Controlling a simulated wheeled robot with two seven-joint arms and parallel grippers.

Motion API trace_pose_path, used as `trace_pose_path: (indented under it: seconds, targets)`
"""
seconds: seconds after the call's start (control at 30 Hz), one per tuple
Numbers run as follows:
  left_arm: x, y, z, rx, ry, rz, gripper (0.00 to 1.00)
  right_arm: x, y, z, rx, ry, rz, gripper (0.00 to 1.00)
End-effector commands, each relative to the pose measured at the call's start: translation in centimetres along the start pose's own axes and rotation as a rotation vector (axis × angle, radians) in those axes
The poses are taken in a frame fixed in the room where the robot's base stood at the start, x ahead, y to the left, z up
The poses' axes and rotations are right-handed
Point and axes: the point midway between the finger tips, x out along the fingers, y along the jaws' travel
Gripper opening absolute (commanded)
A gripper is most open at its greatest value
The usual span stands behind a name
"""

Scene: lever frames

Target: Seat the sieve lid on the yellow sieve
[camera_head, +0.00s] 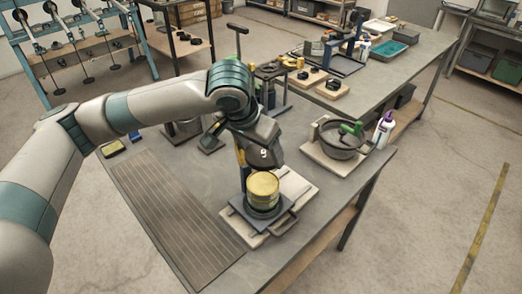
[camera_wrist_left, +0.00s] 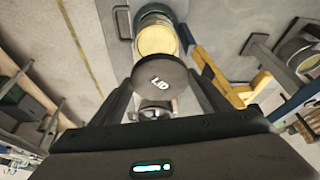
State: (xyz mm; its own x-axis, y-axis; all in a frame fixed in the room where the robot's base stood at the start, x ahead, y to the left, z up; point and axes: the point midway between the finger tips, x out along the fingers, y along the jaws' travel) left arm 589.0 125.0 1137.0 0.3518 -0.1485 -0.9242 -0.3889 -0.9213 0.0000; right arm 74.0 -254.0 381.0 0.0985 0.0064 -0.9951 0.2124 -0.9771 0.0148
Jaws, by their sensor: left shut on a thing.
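The yellow sieve (camera_head: 263,186) stands upright on a dark square base (camera_head: 244,208) near the table's front right edge. It shows in the left wrist view (camera_wrist_left: 156,40) beyond the lid, with its pale yellow top uncovered. My left gripper (camera_wrist_left: 163,80) is shut on the lid, with a finger at each side. In the head view my left gripper (camera_head: 262,150) is just above and behind the sieve; the lid is hard to make out there. My right gripper is not in view.
A dark pot with a green handle (camera_head: 343,138) and a white bottle (camera_head: 383,130) stand to the right. A ridged panel (camera_head: 175,215) lies bare on the left of the table. A yellow piece (camera_wrist_left: 240,92) is close to the gripper's right finger in the wrist view.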

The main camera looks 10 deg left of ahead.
Motion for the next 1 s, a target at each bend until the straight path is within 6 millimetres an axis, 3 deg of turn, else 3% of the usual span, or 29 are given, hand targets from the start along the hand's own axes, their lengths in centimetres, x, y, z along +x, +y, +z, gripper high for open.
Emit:
trace_pose_path:
  seconds: [0.53, 1.0]
  targets:
    - [3.5, 0.0, 1.5, 0.0, 0.001, 0.0, 0.43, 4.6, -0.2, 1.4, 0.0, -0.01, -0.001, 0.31]
    - [6.6, 0.0, 2.8, 0.0, 0.0, 0.001, 0.43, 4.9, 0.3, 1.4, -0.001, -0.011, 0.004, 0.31]
